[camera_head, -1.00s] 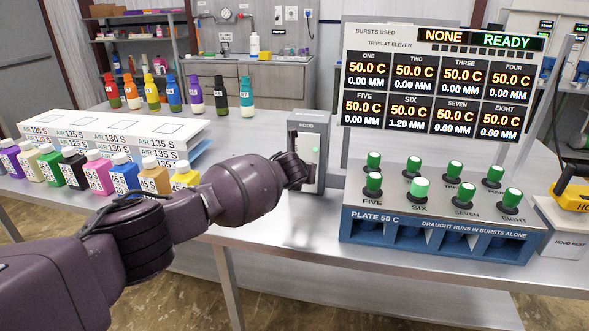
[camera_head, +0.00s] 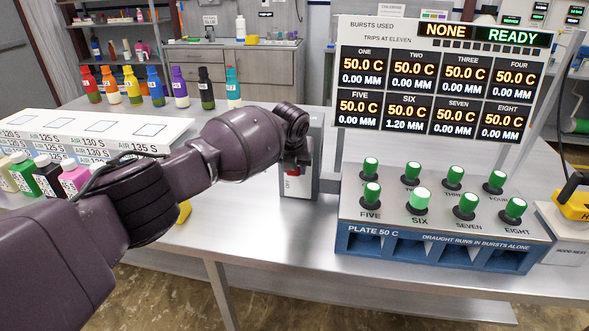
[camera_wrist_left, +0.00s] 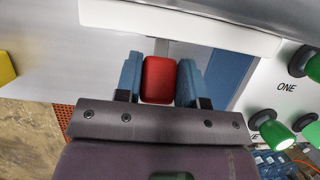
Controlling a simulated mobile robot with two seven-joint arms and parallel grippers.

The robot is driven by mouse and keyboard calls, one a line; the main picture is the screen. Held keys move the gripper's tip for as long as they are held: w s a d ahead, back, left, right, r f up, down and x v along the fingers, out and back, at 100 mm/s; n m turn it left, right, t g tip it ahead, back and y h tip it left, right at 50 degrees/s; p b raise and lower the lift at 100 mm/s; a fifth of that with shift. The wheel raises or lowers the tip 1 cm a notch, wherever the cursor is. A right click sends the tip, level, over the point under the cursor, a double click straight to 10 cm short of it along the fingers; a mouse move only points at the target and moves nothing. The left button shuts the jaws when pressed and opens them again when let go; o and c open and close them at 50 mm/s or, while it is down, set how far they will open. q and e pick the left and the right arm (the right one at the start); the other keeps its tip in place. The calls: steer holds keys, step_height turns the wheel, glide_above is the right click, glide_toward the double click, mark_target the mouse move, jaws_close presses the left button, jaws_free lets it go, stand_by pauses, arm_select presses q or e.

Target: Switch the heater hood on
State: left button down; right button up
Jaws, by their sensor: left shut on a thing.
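A grey upright box (camera_head: 313,188) stands on the bench left of the plate unit. A small red part (camera_head: 292,172) shows at its front, mostly hidden by my arm. My left gripper (camera_head: 296,162) is at this box. In the left wrist view its blue fingers (camera_wrist_left: 158,88) are shut on the red block (camera_wrist_left: 158,72), one finger on each side. The yellow heater hood (camera_head: 575,204) with a black handle sits on its white rest (camera_head: 566,238) at the far right, partly cut off. My right gripper is not in view.
The plate unit (camera_head: 440,248) carries several green-topped knobs under a display board (camera_head: 440,90) reading NONE and READY. A white stepped rack (camera_head: 90,130) and coloured bottles stand on the left. Bare bench lies in front of the box.

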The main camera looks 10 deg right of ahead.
arm_select(q)
steer(key=shift+f+g, duration=0.1)
steer(key=shift+g, duration=0.2)
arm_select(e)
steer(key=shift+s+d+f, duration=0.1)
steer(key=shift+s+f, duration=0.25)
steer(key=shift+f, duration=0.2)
arm_select(q)
steer(key=c, duration=1.1)
jaws_free()
steer(key=o, duration=0.4)
steer(key=shift+w, duration=0.1)
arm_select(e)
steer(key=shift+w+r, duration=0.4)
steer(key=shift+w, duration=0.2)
arm_select(q)
steer(key=shift+r, duration=0.2)
